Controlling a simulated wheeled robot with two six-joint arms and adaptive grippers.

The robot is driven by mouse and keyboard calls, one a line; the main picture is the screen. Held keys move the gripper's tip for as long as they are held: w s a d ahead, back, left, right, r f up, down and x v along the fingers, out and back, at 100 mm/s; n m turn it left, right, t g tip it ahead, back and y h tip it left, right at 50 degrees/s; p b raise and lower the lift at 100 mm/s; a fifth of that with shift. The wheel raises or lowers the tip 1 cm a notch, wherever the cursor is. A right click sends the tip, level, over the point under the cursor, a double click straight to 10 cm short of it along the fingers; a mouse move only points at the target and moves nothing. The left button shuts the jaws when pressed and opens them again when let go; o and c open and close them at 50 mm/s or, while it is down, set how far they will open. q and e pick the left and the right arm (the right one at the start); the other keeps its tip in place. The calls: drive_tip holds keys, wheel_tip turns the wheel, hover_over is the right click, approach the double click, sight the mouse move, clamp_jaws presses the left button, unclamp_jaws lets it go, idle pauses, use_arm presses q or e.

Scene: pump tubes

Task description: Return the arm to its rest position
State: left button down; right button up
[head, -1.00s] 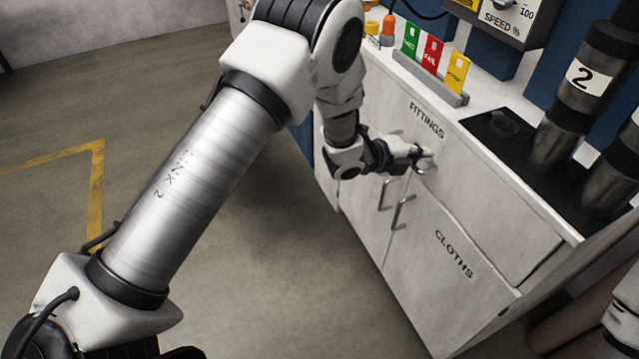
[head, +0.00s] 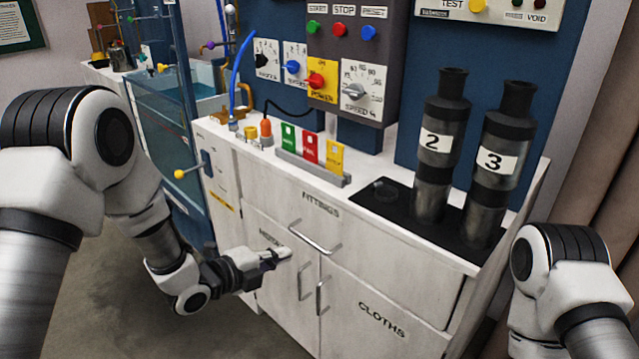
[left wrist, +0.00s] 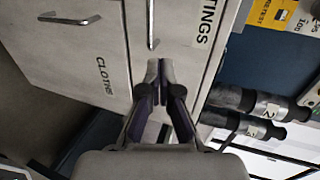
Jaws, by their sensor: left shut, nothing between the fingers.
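My left gripper (head: 278,256) is in front of the white cabinet, just below and left of the handle (head: 313,238) of the drawer marked FITTINGS. Its fingers are together and empty. In the left wrist view the gripper (left wrist: 160,68) also shows its fingertips side by side with nothing between them, against the cabinet front. Whether the tips touch the cabinet I cannot tell. My left arm (head: 140,205) reaches in from the left. My right arm (head: 560,280) shows at the lower right; its gripper is out of view.
The cabinet top holds a rack (head: 312,167) with green, red and yellow cards, and dark tubes marked 2 (head: 432,165) and 3 (head: 490,175) on a black mat. The CLOTHS door (head: 382,320) is shut. A control panel (head: 345,60) stands behind. Floor lies open at lower left.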

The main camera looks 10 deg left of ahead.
use_arm(q)
drive_tip(key=s+a+f+n+g+y, duration=0.35)
drive_tip(key=s+f+n, duration=0.25)
drive_tip(key=s+f, duration=0.65)
drive_tip(key=s+a+f+n+g+y, duration=0.2)
drive_tip(key=s+a+f+n+g, duration=0.3)
drive_tip(key=s+f, duration=0.75)
drive_tip(key=s+a+f+n+g+y, duration=0.2)
drive_tip(key=s+a+n+g+y, duration=0.1)
drive_tip(key=s+n, duration=0.85)
wheel_tip(320, 180, up, 16)
drive_tip(key=w+n+p, duration=0.1)
drive_tip(key=n+p, duration=0.2)
drive_tip(key=p, duration=1.3)
drive_tip(key=shift+d, duration=0.15)
drive_tip(key=shift+w+n, duration=0.15)
drive_tip(key=shift+n, duration=0.1)
